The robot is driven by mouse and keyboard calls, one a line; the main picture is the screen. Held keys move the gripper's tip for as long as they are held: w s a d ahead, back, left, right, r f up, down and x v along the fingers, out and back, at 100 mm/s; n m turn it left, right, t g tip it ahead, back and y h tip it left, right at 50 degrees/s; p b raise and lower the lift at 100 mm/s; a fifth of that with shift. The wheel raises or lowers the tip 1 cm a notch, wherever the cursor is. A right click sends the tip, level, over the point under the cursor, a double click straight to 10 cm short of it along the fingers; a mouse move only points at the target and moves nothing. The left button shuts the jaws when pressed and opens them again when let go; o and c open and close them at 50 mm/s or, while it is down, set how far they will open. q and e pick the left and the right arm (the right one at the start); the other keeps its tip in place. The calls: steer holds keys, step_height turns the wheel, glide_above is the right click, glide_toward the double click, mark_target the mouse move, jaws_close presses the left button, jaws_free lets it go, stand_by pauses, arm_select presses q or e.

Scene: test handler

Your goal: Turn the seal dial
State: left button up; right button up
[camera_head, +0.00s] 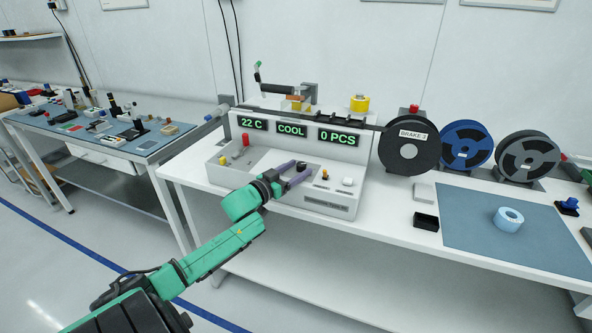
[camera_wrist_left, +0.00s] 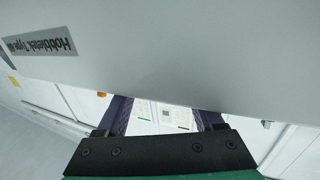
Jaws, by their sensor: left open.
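The handler machine (camera_head: 235,178) is a pale grey console on the white table, with green readouts "22 C", "COOL" and "0 PCS". My left gripper (camera_head: 301,168) reaches over its lower deck with two purple fingers apart. A small dark knob (camera_head: 301,164) shows at the fingertips; I cannot tell whether they touch it or whether it is the seal dial. A brass-coloured knob (camera_head: 325,175) and a white round button (camera_head: 347,182) sit to the right. In the left wrist view, the grey machine front (camera_wrist_left: 190,55) hides much of the fingers (camera_wrist_left: 165,117).
A black reel (camera_head: 408,150) marked "BRAKE 2" stands right of the readouts, beside a blue reel (camera_head: 466,146) and a grey one (camera_head: 527,158). A yellow knob (camera_head: 223,160) and red-tipped lever (camera_head: 246,140) are left on the deck. A light-blue roll (camera_head: 508,218) lies on the mat (camera_head: 470,240).

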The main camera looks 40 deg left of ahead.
arm_select(q)
steer(key=shift+s, duration=0.1)
steer(key=s, duration=1.4)
steer(key=shift+s+a, duration=0.2)
steer(key=shift+a, duration=0.05)
steer(key=s+a+f+n+g+y, duration=0.1)
steer(key=s+a+f+g+y, duration=0.15)
steer(key=f, duration=0.75)
steer(key=s+a+f+n+g+y, duration=0.1)
steer(key=s+a+f+n+g, duration=0.15)
steer(key=f, duration=0.75)
steer(key=s+d+f+g, duration=0.1)
steer(key=s+f+g, duration=0.1)
steer(key=s+f, duration=0.35)
steer(key=s+d+f+g, duration=0.1)
steer(key=s+f, duration=0.1)
steer(key=f, duration=0.7)
steer(key=s+d+f+m+g+h, duration=0.3)
steer(key=s+d+f+g, duration=0.6)
steer(key=s+d+f, duration=0.9)
steer(key=d+f+m, duration=0.2)
steer(key=d, duration=0.2)
steer(key=shift+s+f+m+p, duration=0.25)
steer(key=shift+m+p, duration=0.05)
steer(key=shift+m, duration=0.05)
